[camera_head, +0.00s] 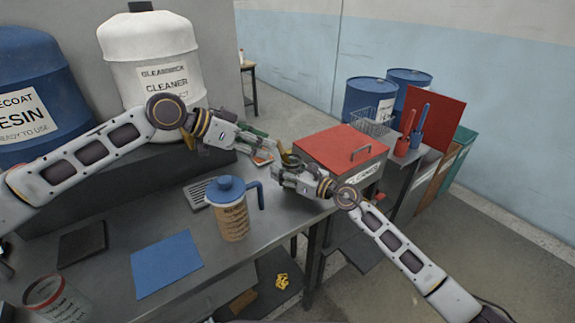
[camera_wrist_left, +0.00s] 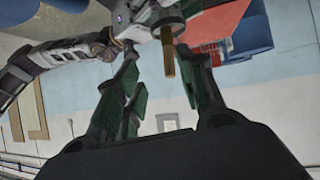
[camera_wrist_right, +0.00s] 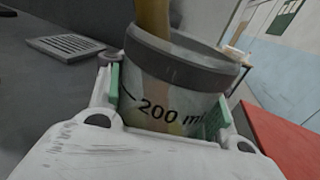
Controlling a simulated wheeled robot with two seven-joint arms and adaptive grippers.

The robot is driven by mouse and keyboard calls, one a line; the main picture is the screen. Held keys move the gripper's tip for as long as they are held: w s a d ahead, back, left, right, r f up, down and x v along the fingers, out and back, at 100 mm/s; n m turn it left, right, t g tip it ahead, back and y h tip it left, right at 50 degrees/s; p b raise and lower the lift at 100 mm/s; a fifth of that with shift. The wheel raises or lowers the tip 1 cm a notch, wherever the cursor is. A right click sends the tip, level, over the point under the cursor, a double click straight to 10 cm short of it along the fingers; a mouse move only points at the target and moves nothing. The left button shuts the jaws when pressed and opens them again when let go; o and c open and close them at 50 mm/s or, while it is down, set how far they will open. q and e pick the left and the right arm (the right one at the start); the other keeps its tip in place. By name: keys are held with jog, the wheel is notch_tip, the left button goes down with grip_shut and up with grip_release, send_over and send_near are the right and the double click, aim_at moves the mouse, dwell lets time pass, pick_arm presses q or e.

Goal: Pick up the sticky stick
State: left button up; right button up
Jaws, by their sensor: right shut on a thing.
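My right gripper (camera_wrist_right: 170,105) is shut on a small clear measuring cup (camera_wrist_right: 165,90) with a dark grey rim and a "200 ml" mark. A yellow-brown stick (camera_wrist_right: 153,16) stands up out of the cup in the right wrist view. The stick (camera_wrist_left: 169,60) also shows in the left wrist view, between the two green-padded fingers. My left gripper (camera_wrist_left: 157,55) is open; clear space shows between each finger and the stick. In the head view my left gripper (camera_head: 272,147) is just left of and above my right gripper (camera_head: 283,171). The stick's lower end is hidden in the cup.
A blue-lidded jug (camera_head: 234,216) and a blue mat (camera_head: 166,264) are on the grey bench. A grey grate (camera_head: 197,192) lies behind the jug. A red-lidded box (camera_head: 340,148) stands close right of the grippers. Large drums (camera_head: 150,60) stand behind my left arm.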

pick_arm(q)
jog(key=shift+m+t+h, duration=0.3)
jog(key=shift+t+h, duration=0.4)
jog(key=shift+t, duration=0.2)
jog(key=shift+s+a+f, duration=0.1)
jog(key=shift+s+a, duration=0.2)
jog(key=shift+a, duration=0.5)
jog(key=shift+s+a+f, duration=0.1)
jog(key=shift+s+a, duration=0.25)
jog(key=shift+a, duration=0.5)
jog(key=shift+s+a, duration=0.3)
jog(key=shift+a, duration=0.5)
jog(key=x, duration=0.6)
jog(key=shift+w+d+f, duration=0.2)
jog(key=shift+d, duration=0.1)
jog(key=shift+d, duration=0.1)
jog(key=shift+x, duration=2.5)
jog(key=shift+w+f, duration=0.1)
jog(key=shift+f, duration=0.05)
